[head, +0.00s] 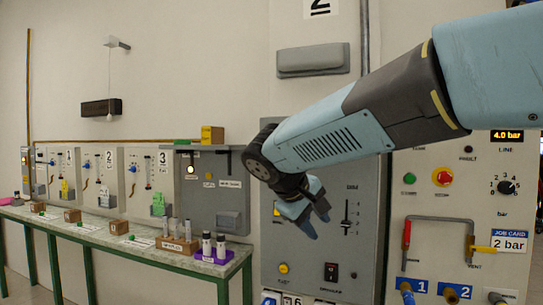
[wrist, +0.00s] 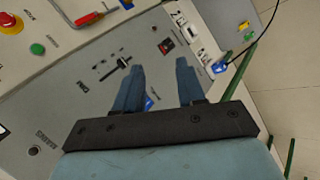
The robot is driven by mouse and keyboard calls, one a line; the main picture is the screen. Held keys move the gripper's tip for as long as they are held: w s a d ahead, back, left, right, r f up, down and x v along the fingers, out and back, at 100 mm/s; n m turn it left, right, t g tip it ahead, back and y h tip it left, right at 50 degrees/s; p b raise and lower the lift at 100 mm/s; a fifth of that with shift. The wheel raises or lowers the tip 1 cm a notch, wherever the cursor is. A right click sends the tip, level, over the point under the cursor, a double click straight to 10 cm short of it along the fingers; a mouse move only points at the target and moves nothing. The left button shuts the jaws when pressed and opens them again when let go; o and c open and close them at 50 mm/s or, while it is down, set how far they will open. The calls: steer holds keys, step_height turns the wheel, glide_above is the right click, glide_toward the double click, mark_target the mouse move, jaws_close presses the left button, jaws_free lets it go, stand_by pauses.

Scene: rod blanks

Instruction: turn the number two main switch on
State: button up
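A grey control panel (head: 360,235) stands below a wall sign with a large 2 (head: 320,7). Low on it is a black switch plate with a red part (head: 331,271); its label is too small to read, and I cannot tell its on or off position. The same red and black switch shows in the wrist view (wrist: 166,46), just beyond the fingertips. My gripper (head: 318,225) is in front of this panel, above and left of the switch in the head view. In the wrist view its two blue fingers (wrist: 160,65) are apart with nothing between them.
The panel also carries a slider (head: 346,218) and yellow lamp (head: 284,268). At right, a panel has a red emergency button (head: 443,176) and a red-handled pipe (head: 407,235). At left, a green-framed bench (head: 110,240) holds numbered panels, blocks and a purple tray (head: 212,257).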

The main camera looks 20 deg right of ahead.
steer(key=w+a+r+n+t+h, duration=0.1)
steer(key=w+a+r+t+h, duration=0.25)
steer(key=w+a+r, duration=0.45)
steer(key=w+a+r+n+t+h, duration=0.1)
steer(key=w+a+r+t+h, duration=0.1)
steer(key=w+a+r+h, duration=0.6)
steer(key=w+d+f+y, duration=0.2)
steer(key=w+d+y, duration=0.1)
steer(key=w+d, duration=0.6)
steer(key=d, duration=0.4)
steer(key=shift+f, duration=0.2)
steer(key=shift+c, duration=0.2)
steer(key=shift+y, duration=0.25)
jaws_close()
steer(key=shift+f, duration=0.1)
